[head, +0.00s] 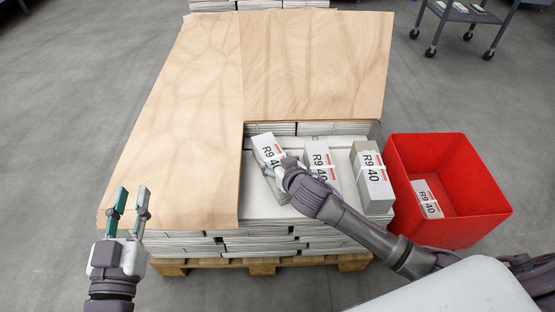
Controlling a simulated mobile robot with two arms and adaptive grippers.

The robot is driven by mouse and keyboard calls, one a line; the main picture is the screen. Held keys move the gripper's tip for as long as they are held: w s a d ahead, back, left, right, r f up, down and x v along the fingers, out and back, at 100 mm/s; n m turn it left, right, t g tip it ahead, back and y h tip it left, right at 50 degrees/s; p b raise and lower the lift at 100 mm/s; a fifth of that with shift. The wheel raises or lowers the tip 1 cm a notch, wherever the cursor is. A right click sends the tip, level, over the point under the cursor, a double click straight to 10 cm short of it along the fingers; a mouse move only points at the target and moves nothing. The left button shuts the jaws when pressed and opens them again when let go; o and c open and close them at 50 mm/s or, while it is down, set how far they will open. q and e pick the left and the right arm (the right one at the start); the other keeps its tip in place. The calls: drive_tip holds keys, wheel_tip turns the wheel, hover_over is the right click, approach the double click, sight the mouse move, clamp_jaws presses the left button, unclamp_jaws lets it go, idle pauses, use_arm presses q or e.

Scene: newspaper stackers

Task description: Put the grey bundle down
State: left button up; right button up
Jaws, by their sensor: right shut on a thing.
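My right gripper (279,168) is shut on the grey bundle (267,147), the leftmost of three bundles in a row on the stack. A white label reading R9 40 lies on its top. The bundle is slightly tilted in the picture, and my gripper covers its lower right part. I cannot tell whether its underside touches the pale layer (262,207) below. My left gripper (133,190) is open and empty at the lower left, beside the stack's near left corner.
Two more labelled bundles, one in the middle (321,157) and one at the right (370,165), stand close by. Brown sheets (190,110) cover the stack's left and back. A wooden pallet (262,268) is underneath.

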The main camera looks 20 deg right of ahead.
drive_tip(key=shift+r, duration=0.1)
drive_tip(key=o, duration=1.5)
drive_tip(key=shift+f, duration=0.2)
drive_tip(key=shift+c, duration=0.2)
drive_tip(key=o, duration=0.4)
drive_tip(key=shift+c, duration=0.2)
drive_tip(key=shift+r, duration=0.15)
